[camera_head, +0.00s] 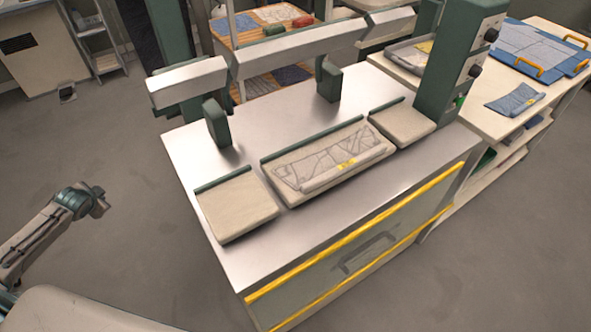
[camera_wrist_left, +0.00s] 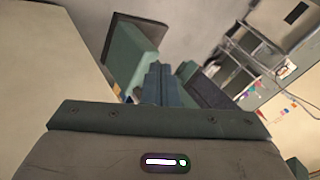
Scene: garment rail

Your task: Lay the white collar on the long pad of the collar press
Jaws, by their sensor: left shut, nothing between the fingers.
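The collar press (camera_head: 330,215) has a steel top with a long pad (camera_head: 285,197) in the middle and a smaller pad at each side. A pale grey-white, creased cloth piece with a small yellow mark, which looks like the white collar (camera_head: 325,165), lies flat along the long pad, inside its edges. My left gripper (camera_head: 97,203) is in the air left of the press, well apart from it and from the collar. Its fingers (camera_wrist_left: 160,85) are together and empty in the left wrist view. My right gripper is not in view.
A pale upper beam (camera_head: 290,48) spans above the back of the press, with a green column (camera_head: 455,75) at the right. A side table at the right holds a grey-blue cloth piece (camera_head: 515,99) and a blue tray (camera_head: 572,68).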

